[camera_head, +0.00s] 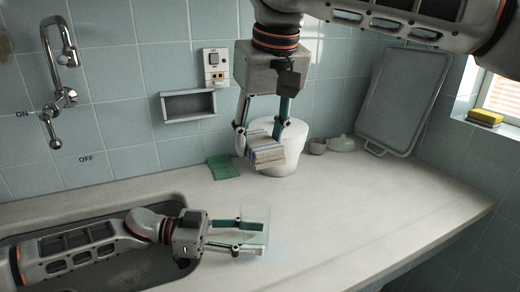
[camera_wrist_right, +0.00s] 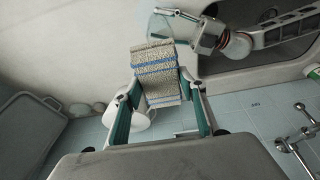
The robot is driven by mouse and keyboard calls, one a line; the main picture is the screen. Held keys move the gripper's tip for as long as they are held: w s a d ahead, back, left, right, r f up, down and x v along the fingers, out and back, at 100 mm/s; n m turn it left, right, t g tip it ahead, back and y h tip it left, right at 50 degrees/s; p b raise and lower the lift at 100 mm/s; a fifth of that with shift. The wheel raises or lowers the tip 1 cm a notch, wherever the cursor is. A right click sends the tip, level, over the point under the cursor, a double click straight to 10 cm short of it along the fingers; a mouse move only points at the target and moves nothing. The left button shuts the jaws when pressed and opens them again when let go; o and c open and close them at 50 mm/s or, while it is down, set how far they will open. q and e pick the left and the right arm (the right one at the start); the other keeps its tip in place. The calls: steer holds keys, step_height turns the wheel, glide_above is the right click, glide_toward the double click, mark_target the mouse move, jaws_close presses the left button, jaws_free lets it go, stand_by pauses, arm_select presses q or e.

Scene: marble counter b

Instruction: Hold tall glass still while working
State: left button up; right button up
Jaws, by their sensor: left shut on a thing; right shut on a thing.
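The tall glass (camera_head: 255,238) is clear and faint, near the counter's middle beside the sink. My left gripper (camera_head: 250,236) is shut on it from the left, one finger on each side. The glass (camera_wrist_right: 158,27) also shows at the top of the right wrist view, with the left gripper (camera_wrist_right: 188,17) at it. My right gripper (camera_head: 260,140) is shut on a folded grey-beige cloth with blue stripes (camera_head: 266,153), held above the counter behind the glass. In the right wrist view the striped cloth (camera_wrist_right: 157,70) sits between the fingers.
A white rounded container (camera_head: 293,150) stands behind the striped cloth. A green cloth (camera_head: 223,167) lies near the wall. A small cup (camera_head: 317,146), a pale lidded dish (camera_head: 342,143) and a leaning tray (camera_head: 405,95) stand at the back right. The front-right counter (camera_head: 370,220) is clear.

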steer(key=shift+r, duration=2.05)
arm_select(q)
steer(key=o, duration=0.9)
arm_select(e)
steer(key=d, duration=0.5)
